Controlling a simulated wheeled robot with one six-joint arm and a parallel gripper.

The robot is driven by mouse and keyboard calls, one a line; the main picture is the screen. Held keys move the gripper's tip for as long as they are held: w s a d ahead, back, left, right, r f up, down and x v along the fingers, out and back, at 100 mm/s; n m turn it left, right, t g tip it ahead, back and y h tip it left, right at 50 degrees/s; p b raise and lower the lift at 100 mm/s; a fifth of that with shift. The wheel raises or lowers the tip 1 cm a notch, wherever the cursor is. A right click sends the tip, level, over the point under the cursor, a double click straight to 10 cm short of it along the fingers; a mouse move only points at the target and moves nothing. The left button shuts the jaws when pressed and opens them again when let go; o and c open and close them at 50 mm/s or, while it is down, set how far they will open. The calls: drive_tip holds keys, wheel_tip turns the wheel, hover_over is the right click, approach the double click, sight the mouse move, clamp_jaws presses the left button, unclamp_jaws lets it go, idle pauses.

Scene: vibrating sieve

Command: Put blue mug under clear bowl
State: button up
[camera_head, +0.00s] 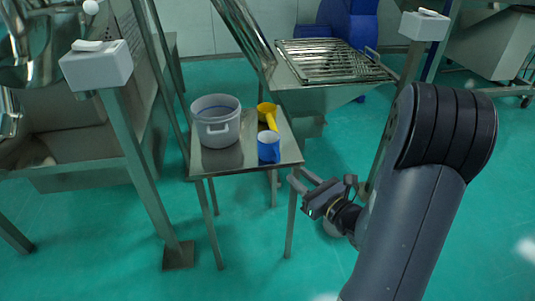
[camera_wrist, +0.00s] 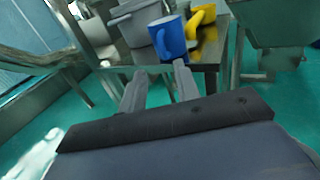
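The blue mug (camera_head: 268,147) stands upright on a small metal table (camera_head: 232,160), near its front right corner. It also shows in the wrist view (camera_wrist: 168,37), just beyond my fingertips, with its handle to the left. A clear grey bowl-like tub (camera_head: 216,124) with a side handle stands on the table to the left of the mug; part of it shows in the wrist view (camera_wrist: 131,22). My gripper (camera_head: 300,182) is off the table's right edge, in front of the mug and not touching it. In the wrist view its two fingers (camera_wrist: 158,75) are apart with nothing between them.
A yellow scoop (camera_head: 267,114) lies on the table behind the mug. A metal hopper with a grate (camera_head: 333,62) stands behind the table. Metal posts with white boxes (camera_head: 97,66) rise left and right (camera_head: 424,25). Green floor is clear in front.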

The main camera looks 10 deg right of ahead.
sight(279, 154)
drive_tip(key=x, duration=0.4)
drive_tip(key=shift+w+a+b, duration=0.15)
drive_tip(key=shift+w+b, duration=0.05)
drive_tip(key=shift+b, duration=0.2)
drive_tip(key=x, duration=0.2)
drive_tip(key=b+x, duration=0.1)
drive_tip(key=x, duration=0.2)
drive_tip(key=shift+w+r+b, duration=0.2)
drive_tip(key=shift+w+b, duration=0.1)
drive_tip(key=shift+w, duration=0.05)
clamp_jaws()
